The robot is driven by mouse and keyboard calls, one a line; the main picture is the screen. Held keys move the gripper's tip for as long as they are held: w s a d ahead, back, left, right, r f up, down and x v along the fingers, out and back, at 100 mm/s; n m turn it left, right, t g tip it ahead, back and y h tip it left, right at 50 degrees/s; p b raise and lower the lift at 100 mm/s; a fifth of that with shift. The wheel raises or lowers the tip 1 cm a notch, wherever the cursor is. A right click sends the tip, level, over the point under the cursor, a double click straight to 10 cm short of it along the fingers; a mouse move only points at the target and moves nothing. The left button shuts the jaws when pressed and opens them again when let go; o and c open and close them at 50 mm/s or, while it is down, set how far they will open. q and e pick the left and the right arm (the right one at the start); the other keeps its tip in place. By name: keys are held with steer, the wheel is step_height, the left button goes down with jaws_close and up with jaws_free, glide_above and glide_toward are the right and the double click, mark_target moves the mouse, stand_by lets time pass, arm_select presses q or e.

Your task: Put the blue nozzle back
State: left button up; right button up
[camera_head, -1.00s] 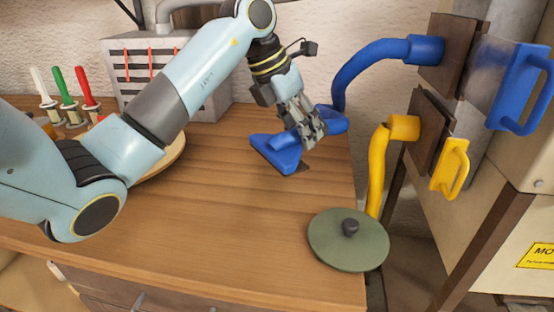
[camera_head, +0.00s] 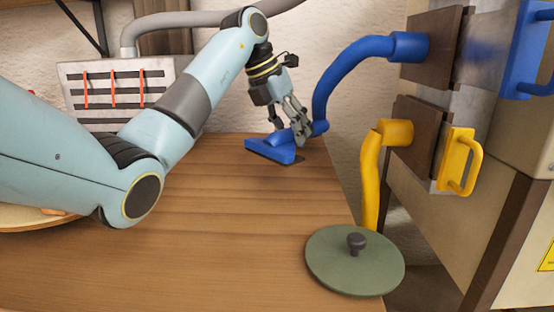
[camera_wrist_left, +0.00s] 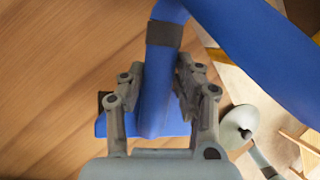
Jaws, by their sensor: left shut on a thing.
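The blue nozzle (camera_head: 272,151) has a wide, flat head and is at the far right part of the wooden table, at or just above its top. A dark patch shows beneath its right side. My left gripper (camera_head: 297,134) is shut on the nozzle's neck from above. In the left wrist view the neck (camera_wrist_left: 155,95) lies between both fingers, with the wide head partly hidden behind them and a dark band above. The blue hose (camera_head: 325,90) curves from the nozzle up to a brown plate on the right. My right gripper is not in view.
A yellow hose (camera_head: 371,180) hangs at the table's right edge, near a green round lid (camera_head: 340,267) with a dark knob. Yellow (camera_head: 458,162) and blue (camera_head: 535,45) handles are on the right. A grey slotted box (camera_head: 85,95) stands at the back left. The table's middle (camera_head: 220,220) is clear.

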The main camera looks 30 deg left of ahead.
arm_select(q)
steer(key=a+f, duration=0.1)
steer(key=a, duration=0.1)
steer(key=shift+a+f, duration=0.5)
steer(key=shift+a, duration=0.05)
steer(key=shift+s+f, duration=0.1)
steer(key=shift+f, duration=0.15)
step_height(320, 180, down, 4)
steer(key=shift+r+b, duration=0.25)
steer(key=shift+b, duration=0.05)
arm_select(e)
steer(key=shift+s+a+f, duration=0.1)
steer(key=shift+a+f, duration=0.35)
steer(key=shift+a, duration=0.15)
arm_select(q)
steer(key=shift+f, duration=0.15)
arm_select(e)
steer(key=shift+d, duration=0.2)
arm_select(q)
steer(key=o, duration=1)
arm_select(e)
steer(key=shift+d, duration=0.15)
